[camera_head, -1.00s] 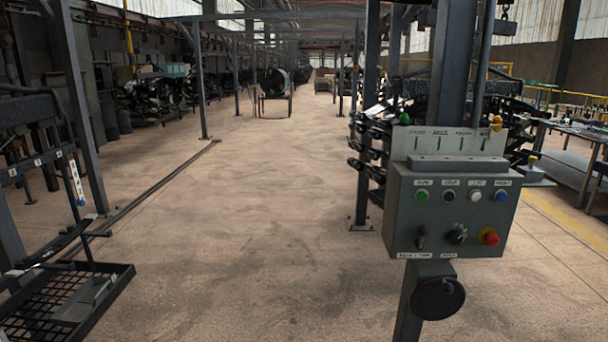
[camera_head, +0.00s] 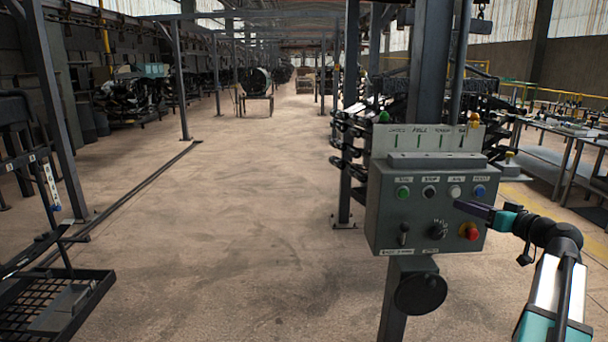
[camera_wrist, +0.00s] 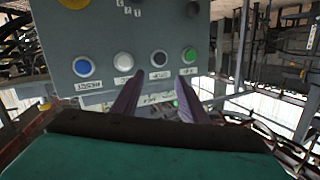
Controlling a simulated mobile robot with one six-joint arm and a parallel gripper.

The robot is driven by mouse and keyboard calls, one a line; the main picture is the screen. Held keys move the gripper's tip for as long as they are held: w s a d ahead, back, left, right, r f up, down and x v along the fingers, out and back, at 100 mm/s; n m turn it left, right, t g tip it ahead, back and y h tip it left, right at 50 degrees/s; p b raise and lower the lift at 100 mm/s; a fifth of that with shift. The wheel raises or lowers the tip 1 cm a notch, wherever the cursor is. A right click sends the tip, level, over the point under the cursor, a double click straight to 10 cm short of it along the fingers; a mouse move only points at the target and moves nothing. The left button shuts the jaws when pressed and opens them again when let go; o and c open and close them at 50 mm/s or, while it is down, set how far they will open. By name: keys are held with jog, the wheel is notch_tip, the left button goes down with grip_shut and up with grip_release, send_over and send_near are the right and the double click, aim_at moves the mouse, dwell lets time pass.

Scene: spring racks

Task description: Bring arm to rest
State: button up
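My arm reaches in from the lower right in the head view. My gripper (camera_head: 468,209) is in front of the grey control box (camera_head: 380,225), by its right part, below the white button (camera_head: 455,191) and the blue button (camera_head: 479,191). In the wrist view the box (camera_wrist: 140,25) appears upside down. There the two purple-grey fingers (camera_wrist: 160,80) stand apart with nothing between them. Their tips point towards the black button (camera_wrist: 159,58) and green button (camera_wrist: 189,54). Whether they touch the box cannot be told.
A red knob (camera_head: 469,231) sits low on the box, close to my gripper. A post (camera_head: 398,305) carries the box. A black mesh tray (camera_head: 95,290) is at the lower left. Work tables (camera_head: 570,130) stand at the right. The floor (camera_head: 235,220) in the middle is clear.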

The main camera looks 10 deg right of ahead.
jog(key=w+a+f+n+g+y, duration=0.15)
jog(key=w+a+f, duration=0.25)
jog(key=a+f, duration=0.75)
jog(key=w+a+f+g+y, duration=0.2)
jog(key=w+a+f+g, duration=0.15)
jog(key=a+f, duration=0.8)
jog(key=s+a+f+g+y, duration=0.1)
jog(key=s+a+f+g, duration=0.25)
jog(key=a+f, duration=0.75)
jog(key=s+a+f+g, duration=0.35)
jog(key=a+f, duration=0.35)
jog(key=f, duration=0.7)
jog(key=s+a+f+n+g+h, duration=0.1)
jog(key=s+a+f+g, duration=0.1)
jog(key=s+a+f, duration=0.35)
jog(key=s+a+f+g, duration=0.2)
jog(key=s+f, duration=0.4)
jog(key=s, duration=0.2)
jog(key=s+a+f+n+g+h, duration=0.1)
jog(key=s+a+f, duration=0.2)
jog(key=s+f, duration=0.35)
jog(key=s+f+g+h, duration=0.25)
jog(key=s+f, duration=0.25)
jog(key=s, duration=0.7)
jog(key=s+d+m+g+h, duration=0.2)
jog(key=s+d+m+h, duration=0.1)
jog(key=s+d, duration=0.3)
jog(key=shift+s+d+f, duration=0.2)
jog(key=shift+d+f, duration=0.05)
jog(key=shift+d, duration=0.8)
